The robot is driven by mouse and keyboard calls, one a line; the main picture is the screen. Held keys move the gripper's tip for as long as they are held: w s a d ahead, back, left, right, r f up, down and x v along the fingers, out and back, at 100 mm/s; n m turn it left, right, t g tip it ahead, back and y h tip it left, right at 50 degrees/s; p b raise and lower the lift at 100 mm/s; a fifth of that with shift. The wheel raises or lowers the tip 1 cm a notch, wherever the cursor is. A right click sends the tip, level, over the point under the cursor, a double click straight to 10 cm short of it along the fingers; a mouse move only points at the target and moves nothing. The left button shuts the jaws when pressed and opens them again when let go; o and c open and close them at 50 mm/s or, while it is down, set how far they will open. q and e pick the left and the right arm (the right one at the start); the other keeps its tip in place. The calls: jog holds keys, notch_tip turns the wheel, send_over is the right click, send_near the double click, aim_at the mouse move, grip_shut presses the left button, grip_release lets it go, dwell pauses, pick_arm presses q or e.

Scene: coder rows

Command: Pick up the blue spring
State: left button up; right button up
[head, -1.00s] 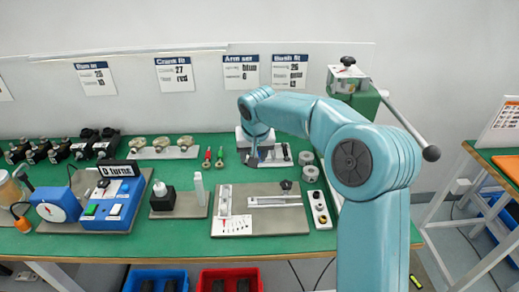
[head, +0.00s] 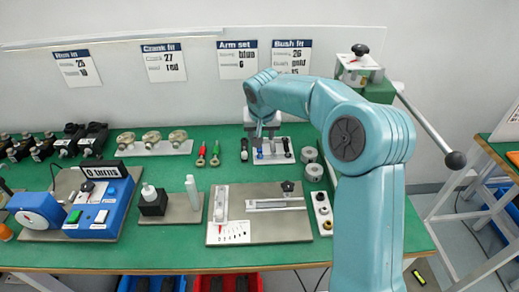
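A small blue piece (head: 259,153), likely the blue spring, shows at the left end of a pale rack (head: 275,158) at the back of the green table. My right gripper (head: 264,138), whose arm comes in from the right, points down just above it. The fingers are small and partly merge with the rack behind them. I cannot tell whether they are open, or whether they touch the blue piece. My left gripper is not in view.
A grey fixture plate (head: 270,228) lies in front. A lever press (head: 362,75) stands at back right.

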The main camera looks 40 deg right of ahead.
send_over(260, 151)
jog(key=s+a, duration=0.1)
jog(key=f, duration=0.4)
jog(key=shift+s+f, duration=0.1)
jog(key=shift+s, duration=0.1)
jog(key=x, duration=0.5)
jog(key=shift+w+d, duration=0.1)
jog(key=shift+w, duration=0.2)
jog(key=shift+s, duration=0.1)
grip_shut()
